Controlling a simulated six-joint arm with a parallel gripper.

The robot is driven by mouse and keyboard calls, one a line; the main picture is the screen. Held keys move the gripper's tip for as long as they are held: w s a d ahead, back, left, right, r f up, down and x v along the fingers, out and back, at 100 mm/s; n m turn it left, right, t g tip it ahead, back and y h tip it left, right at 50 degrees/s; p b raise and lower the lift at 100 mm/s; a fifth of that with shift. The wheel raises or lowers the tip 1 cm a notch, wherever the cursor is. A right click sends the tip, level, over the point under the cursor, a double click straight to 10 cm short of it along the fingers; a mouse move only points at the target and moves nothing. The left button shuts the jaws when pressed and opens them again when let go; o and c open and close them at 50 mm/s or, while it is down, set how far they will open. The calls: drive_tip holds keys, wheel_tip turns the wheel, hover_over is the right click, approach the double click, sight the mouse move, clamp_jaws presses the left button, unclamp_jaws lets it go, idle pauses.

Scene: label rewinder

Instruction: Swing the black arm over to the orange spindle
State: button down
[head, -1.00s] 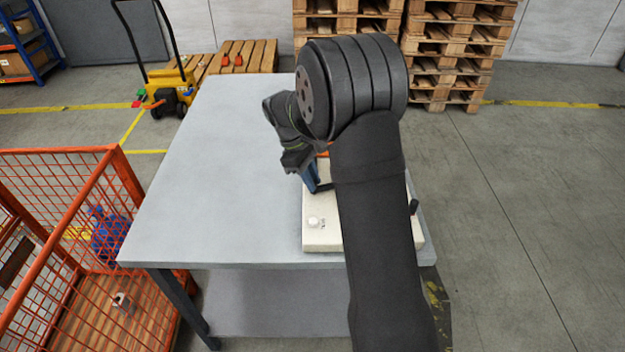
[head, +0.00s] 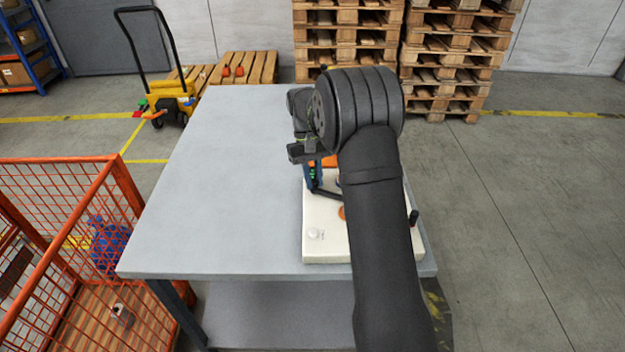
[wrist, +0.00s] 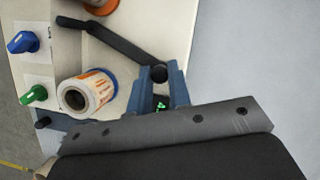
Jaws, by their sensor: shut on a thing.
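The black arm (wrist: 125,45) is a slim bar on the cream machine; in the wrist view it slopes from upper left to a round black post (wrist: 158,74) at its lower right end. My gripper (wrist: 163,78) has its blue fingers shut on that post. The orange spindle (wrist: 100,4) is cut off by the top edge, near the bar's upper part, apart from the post. In the head view my gripper (head: 313,178) is at the machine's left side, and the black arm (head: 326,193) shows partly. My own arm hides much of the machine there.
The machine's cream base (head: 325,250) stands on the grey table (head: 220,190), whose left part is clear. A printed label roll (wrist: 88,92) on a blue disc sits close left of my fingers. A blue knob (wrist: 22,42) and green knob (wrist: 35,95) are farther left.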

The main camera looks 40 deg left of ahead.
drive_tip(key=shift+w+m, duration=0.15)
drive_tip(key=shift+m, duration=0.15)
drive_tip(key=c, duration=1.3)
unclamp_jaws()
drive_tip(key=shift+c, duration=0.2)
drive_tip(key=v, duration=1.2)
drive_tip(key=shift+w+d, duration=0.1)
drive_tip(key=shift+w, duration=0.05)
drive_tip(key=x, duration=1.2)
drive_tip(key=shift+s, duration=0.25)
